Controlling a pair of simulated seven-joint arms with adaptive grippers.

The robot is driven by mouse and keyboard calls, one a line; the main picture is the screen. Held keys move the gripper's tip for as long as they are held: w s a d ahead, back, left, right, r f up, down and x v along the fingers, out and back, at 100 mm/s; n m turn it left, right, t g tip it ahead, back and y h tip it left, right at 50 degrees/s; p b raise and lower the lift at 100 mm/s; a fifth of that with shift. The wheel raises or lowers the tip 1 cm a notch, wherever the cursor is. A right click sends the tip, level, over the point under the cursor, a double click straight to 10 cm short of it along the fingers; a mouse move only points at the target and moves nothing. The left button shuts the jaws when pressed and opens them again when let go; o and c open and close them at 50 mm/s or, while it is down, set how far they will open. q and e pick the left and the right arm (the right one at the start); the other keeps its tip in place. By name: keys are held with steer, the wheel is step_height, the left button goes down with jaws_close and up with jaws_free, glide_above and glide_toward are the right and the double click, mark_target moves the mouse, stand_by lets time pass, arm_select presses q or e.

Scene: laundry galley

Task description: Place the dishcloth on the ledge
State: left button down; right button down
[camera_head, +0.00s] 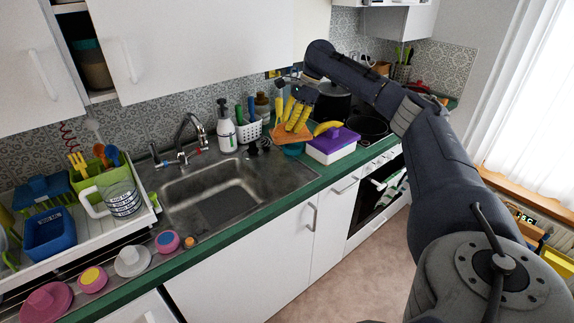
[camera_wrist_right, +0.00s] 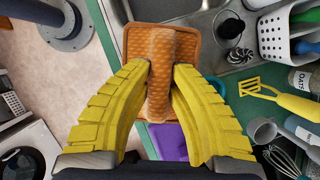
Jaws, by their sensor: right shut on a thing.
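The orange-brown dishcloth (camera_head: 291,135) hangs from my right gripper (camera_head: 294,122), above the counter to the right of the sink. In the right wrist view the yellow fingers of my right gripper (camera_wrist_right: 161,72) are shut on a raised fold in the middle of the dishcloth (camera_wrist_right: 189,40). The rest of the cloth spreads out flat beyond the fingertips. A wooden window ledge (camera_head: 530,184) is at the far right in the head view; whether this is the task's ledge I cannot tell. My left gripper is not in view.
The sink (camera_head: 215,194) is to the left, with a white utensil basket (camera_head: 249,131) behind. Pans stand on the stove. A dish rack (camera_head: 140,224) and several cups fill the left counter.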

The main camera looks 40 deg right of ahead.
mark_target(306, 130)
step_height(306, 130, down, 16)
steer(key=shift+f, duration=0.1)
stand_by(0.6)
steer(key=shift+f, duration=0.15)
steer(key=c, duration=1.3)
jaws_free()
steer(key=v, duration=1.2)
steer(key=shift+s, duration=0.1)
steer(key=shift+s+a, duration=5.6)
steer(key=shift+s, duration=0.05)
